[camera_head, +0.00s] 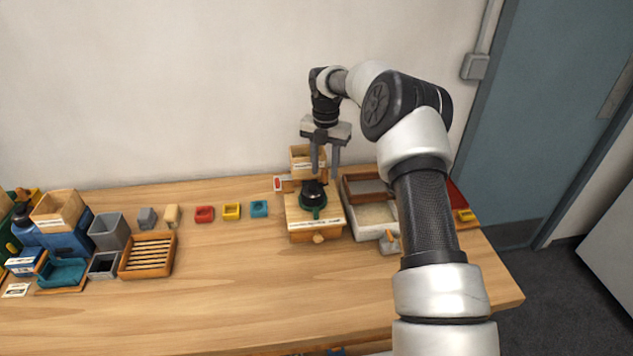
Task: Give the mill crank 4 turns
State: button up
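The mill (314,228) is a light wooden box with a round knob on its front, standing on the table below my gripper. On its top sits a dark, rounded part with a green rim (314,200); I cannot clearly make out the crank arm or its handle. My gripper (325,170) points down above the back of the mill's top. Its two fingers are apart with nothing seen between them. From this view I cannot tell how far the fingertips are above the mill.
A tray with compartments (376,216) stands close right of the mill, partly behind my arm. A small wooden box (300,157) is behind. Red, yellow and teal blocks (231,211) lie left. A slatted wooden tray (148,256) and bins are farther left. The front middle table is clear.

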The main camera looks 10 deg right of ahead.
jog(key=shift+r, duration=2.65)
jog(key=shift+c, duration=0.4)
grip_shut()
